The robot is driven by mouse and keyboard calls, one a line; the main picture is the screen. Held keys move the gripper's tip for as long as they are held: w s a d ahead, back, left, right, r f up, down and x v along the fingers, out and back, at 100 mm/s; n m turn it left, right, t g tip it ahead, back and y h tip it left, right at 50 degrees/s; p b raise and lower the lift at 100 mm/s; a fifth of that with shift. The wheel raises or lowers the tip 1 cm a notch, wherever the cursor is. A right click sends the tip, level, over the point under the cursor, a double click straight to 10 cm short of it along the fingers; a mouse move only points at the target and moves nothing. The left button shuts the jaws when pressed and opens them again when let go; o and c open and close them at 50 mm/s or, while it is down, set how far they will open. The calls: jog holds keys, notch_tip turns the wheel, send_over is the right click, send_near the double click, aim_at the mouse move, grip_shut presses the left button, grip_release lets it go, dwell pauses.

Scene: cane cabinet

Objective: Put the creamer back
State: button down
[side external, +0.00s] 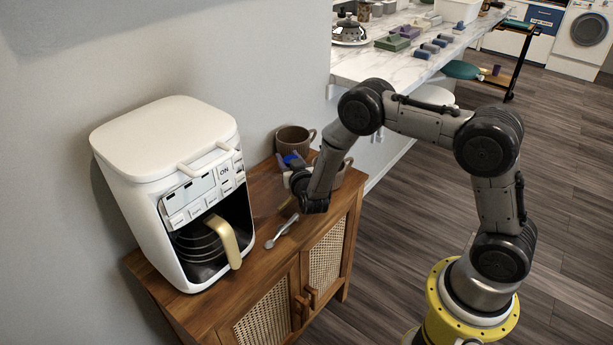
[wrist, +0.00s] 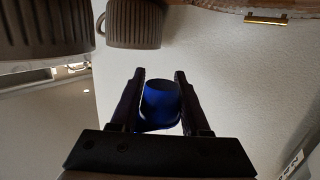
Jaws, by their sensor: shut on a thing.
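A small blue cup-shaped thing, apparently the creamer (wrist: 160,101), sits between the two dark fingers of my gripper (wrist: 158,74). In the side view the blue creamer (side external: 292,160) shows only in part, at the end of my gripper (side external: 287,163), above the far part of the wooden cabinet top (side external: 262,205). My gripper is shut on it. Much of the creamer is hidden by the gripper and wrist, and I cannot tell whether it touches anything below.
A brown mug (side external: 293,137) stands just behind my gripper; another (side external: 341,172) is partly hidden by my wrist. A white coffee machine (side external: 150,170) with a gold-handled pot (side external: 222,240) fills the left side. A spoon-like utensil (side external: 281,231) lies at the cabinet's middle.

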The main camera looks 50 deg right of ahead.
jog(key=s+a+r+n+t+y, duration=0.1)
jog(key=s+a+n+y, duration=0.1)
jog(key=s, duration=0.9)
jog(key=s+a+r+n+t+y, duration=0.1)
jog(key=s+a+r+y, duration=0.15)
jog(key=s, duration=0.75)
jog(key=w+d+f, duration=0.1)
jog(key=w+f, duration=0.2)
jog(key=w, duration=0.1)
jog(key=w+d+f, duration=0.1)
jog(key=w+f, duration=0.2)
jog(key=w, duration=0.1)
jog(key=w+d+f, duration=0.1)
jog(key=w+f, duration=0.2)
jog(key=w, duration=0.1)
jog(key=shift+w+d, duration=0.15)
jog(key=shift+w, duration=0.1)
jog(key=shift+w+d+f, duration=0.1)
jog(key=shift+w+f, duration=0.35)
jog(key=shift+f, duration=1.6)
jog(key=shift+f, duration=0.1)
jog(key=shift+f, duration=0.15)
jog(key=c, duration=0.7)
grip_release()
